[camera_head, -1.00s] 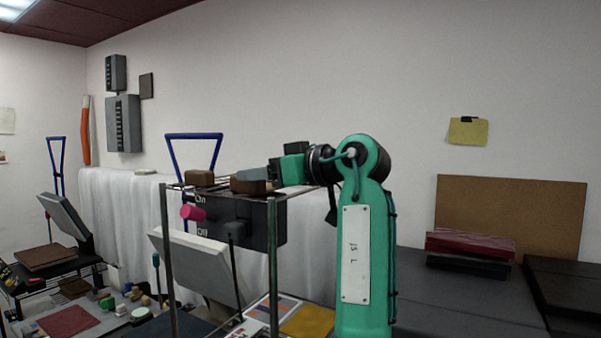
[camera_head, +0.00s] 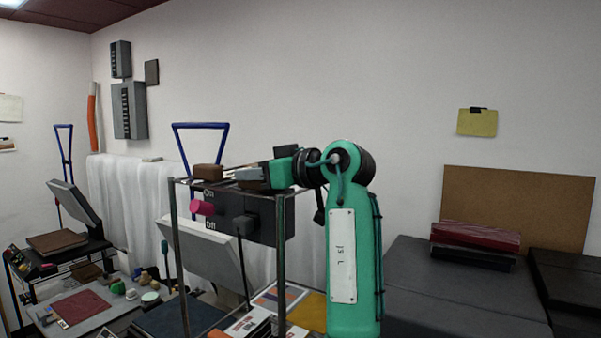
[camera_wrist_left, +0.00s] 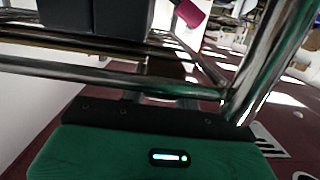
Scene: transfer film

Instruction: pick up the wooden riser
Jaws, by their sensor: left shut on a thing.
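My left gripper (camera_head: 248,174) reaches in from the right over the top of the metal rack and is shut on the wooden riser (camera_head: 246,165). Only a thin brown strip of the riser shows; the gripper hides most of it. A similar brown wooden block (camera_head: 208,172) sits on the rack top just left of the fingers. The right gripper is not in view.
The metal rack's posts (camera_head: 281,260) and rails (camera_wrist_left: 100,70) are close to my left gripper. A grey switch box (camera_head: 262,222) with a pink knob (camera_head: 202,207) hangs below the rack top. A cluttered table stands at left; dark worktops (camera_head: 455,285) lie at right.

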